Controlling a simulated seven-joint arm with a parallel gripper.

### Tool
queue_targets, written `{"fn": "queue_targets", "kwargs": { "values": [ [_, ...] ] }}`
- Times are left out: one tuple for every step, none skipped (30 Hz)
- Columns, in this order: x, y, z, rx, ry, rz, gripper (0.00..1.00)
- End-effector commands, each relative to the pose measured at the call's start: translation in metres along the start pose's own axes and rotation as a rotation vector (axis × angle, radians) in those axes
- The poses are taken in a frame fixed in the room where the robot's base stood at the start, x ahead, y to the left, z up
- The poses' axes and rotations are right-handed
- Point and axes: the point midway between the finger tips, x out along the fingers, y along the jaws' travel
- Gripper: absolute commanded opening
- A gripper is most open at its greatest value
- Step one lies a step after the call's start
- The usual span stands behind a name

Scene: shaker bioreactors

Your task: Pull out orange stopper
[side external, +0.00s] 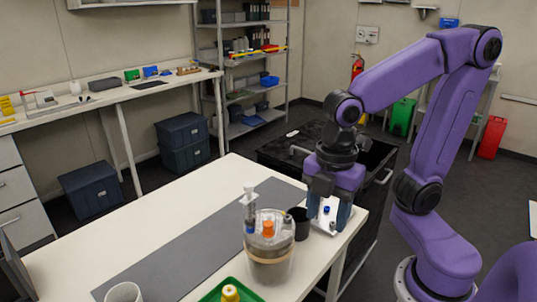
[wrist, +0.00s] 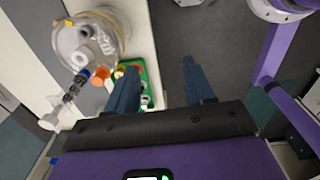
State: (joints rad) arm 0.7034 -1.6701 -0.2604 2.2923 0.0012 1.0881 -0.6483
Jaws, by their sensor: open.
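The orange stopper (side external: 268,228) sits upright in the lid of a clear round vessel (side external: 270,268) on the white table in the side view. A syringe-like part (side external: 250,208) stands up from the same lid. My gripper (side external: 328,217) points down over the table's right edge, to the right of the vessel and apart from it. In the wrist view my gripper (wrist: 159,68) is open with nothing between its fingers. The vessel (wrist: 112,22) lies to the upper left there, outside the fingers. Orange pieces show below it; I cannot tell which is the stopper.
A black cup (side external: 299,224) stands between the vessel and my gripper. A green tray (side external: 246,294) with a yellow-topped item is at the front. A white cup (side external: 123,292) stands front left. A grey mat (side external: 165,258) is largely clear. A black cart (side external: 290,153) stands behind.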

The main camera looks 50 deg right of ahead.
Motion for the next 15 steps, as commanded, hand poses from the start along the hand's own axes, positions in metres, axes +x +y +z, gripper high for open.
{"fn": "queue_targets", "kwargs": {
  "values": [
    [-0.008, 0.011, -0.005, -0.078, 0.001, 0.001, 0.53],
    [-0.012, 0.016, -0.007, -0.128, 0.0, 0.001, 0.53],
    [-0.018, 0.023, -0.01, -0.197, -0.001, 0.0, 0.53],
    [-0.022, 0.029, -0.013, -0.249, -0.001, 0.001, 0.53],
    [-0.026, 0.034, -0.014, -0.299, -0.003, 0.0, 0.53],
    [-0.032, 0.04, -0.017, -0.368, -0.004, -0.002, 0.53],
    [-0.036, 0.045, -0.018, -0.419, -0.004, -0.002, 0.53],
    [-0.041, 0.05, -0.02, -0.469, -0.005, -0.003, 0.53],
    [-0.046, 0.057, -0.022, -0.537, -0.006, -0.003, 0.53],
    [-0.051, 0.062, -0.023, -0.588, -0.006, -0.004, 0.53],
    [-0.055, 0.066, -0.025, -0.638, -0.007, -0.005, 0.53],
    [-0.061, 0.072, -0.026, -0.707, -0.007, -0.006, 0.53],
    [-0.065, 0.077, -0.028, -0.758, -0.008, -0.008, 0.53],
    [-0.07, 0.081, -0.029, -0.808, -0.008, -0.008, 0.53],
    [-0.075, 0.087, -0.03, -0.876, -0.008, -0.009, 0.53]
  ]
}}
